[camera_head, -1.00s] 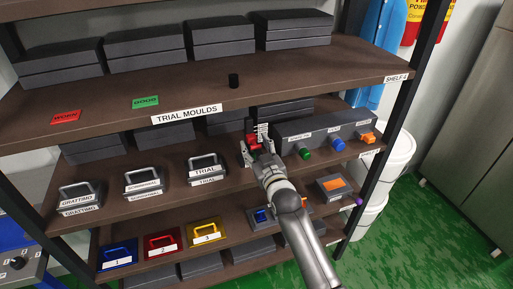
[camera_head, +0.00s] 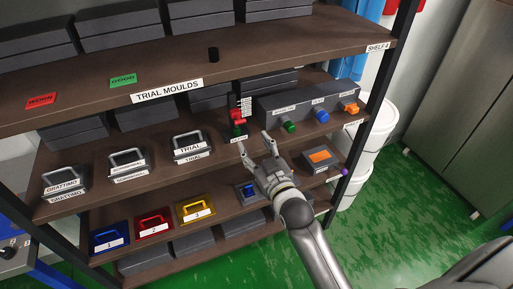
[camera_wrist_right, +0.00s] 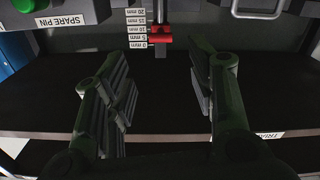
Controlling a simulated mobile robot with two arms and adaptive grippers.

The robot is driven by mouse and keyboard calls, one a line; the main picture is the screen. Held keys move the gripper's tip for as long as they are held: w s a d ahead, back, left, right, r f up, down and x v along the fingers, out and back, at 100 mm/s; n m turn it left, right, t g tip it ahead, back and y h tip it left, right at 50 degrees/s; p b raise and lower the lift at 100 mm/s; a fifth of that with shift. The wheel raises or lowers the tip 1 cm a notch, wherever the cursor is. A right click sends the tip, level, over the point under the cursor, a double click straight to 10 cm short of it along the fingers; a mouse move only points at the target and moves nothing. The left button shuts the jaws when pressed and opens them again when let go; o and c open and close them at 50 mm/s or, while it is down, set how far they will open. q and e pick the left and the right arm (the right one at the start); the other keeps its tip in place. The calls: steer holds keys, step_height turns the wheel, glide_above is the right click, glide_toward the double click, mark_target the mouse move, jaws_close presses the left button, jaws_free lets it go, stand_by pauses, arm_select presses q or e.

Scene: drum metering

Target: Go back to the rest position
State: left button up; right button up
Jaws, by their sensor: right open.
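My right gripper (camera_head: 254,143) is open and empty, its two fingers pointing at the middle shelf. It also shows in the right wrist view (camera_wrist_right: 155,90), with nothing between the fingers. Beyond the fingertips is a red slider (camera_head: 237,115) on a small dark gauge, apart from the gripper. A small green part (camera_head: 238,131) sits below the slider. My left gripper is in neither view now.
A grey block (camera_head: 305,103) with green, blue and orange knobs stands right of the gauge. Handled trial moulds (camera_head: 190,149) stand to its left. Blue, red and yellow boxes (camera_head: 197,210) sit on the shelf below. White buckets (camera_head: 365,140) stand right of the rack; green floor is open there.

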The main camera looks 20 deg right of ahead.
stand_by(0.5)
steer(key=s+a+f+g, duration=0.1)
steer(key=s+f+g, duration=0.25)
steer(key=f, duration=0.85)
steer(key=s+f+g+b, duration=0.15)
steer(key=s+f, duration=0.25)
steer(key=f, duration=0.8)
steer(key=s+a+f+g, duration=0.1)
steer(key=s+f+g, duration=0.25)
steer(key=f, duration=0.85)
steer(key=s+d+f+g, duration=0.1)
steer(key=s+f+g, duration=0.2)
steer(key=s+f, duration=1.05)
steer(key=s+d+f+g, duration=0.1)
steer(key=s+f, duration=0.2)
steer(key=s, duration=0.5)
steer(key=s+d+f+g, duration=0.1)
steer(key=s+f+g, duration=0.1)
steer(key=s, duration=0.6)
steer(key=s+d+f+g, duration=0.2)
steer(key=s+f, duration=0.2)
steer(key=s, duration=0.4)
steer(key=shift+f+h+b, duration=0.25)
steer(key=shift+h+b, duration=0.05)
steer(key=shift+b, duration=0.15)
